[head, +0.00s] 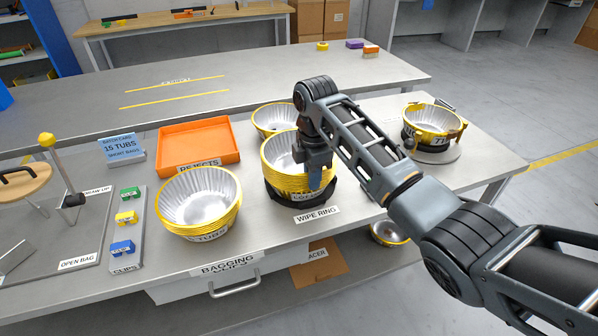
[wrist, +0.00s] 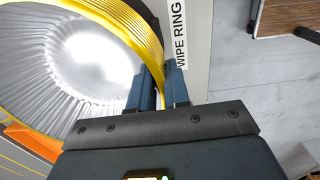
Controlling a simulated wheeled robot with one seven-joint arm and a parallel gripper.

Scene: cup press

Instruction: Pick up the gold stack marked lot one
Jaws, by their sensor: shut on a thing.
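A stack of silver tubs with gold rims (head: 283,178) stands in a dark ring in the middle of the bench, behind the WIPE RING label. Its front label is partly hidden by my gripper and is too small to read surely. My gripper (head: 318,182) points down at the right front of this stack. In the wrist view my gripper (wrist: 160,88) has one finger inside and one outside the gold rims (wrist: 146,30), shut on the stack's wall. The silver inside of the top tub (wrist: 85,65) looks empty. The stack looks upright.
Another gold-rimmed stack (head: 199,202) stands to the left, and one (head: 272,119) behind. A gold tub (head: 433,119) sits in a fixture at the right. An orange rejects tray (head: 198,144), a clip rack (head: 129,228) and a batch card (head: 122,149) are to the left.

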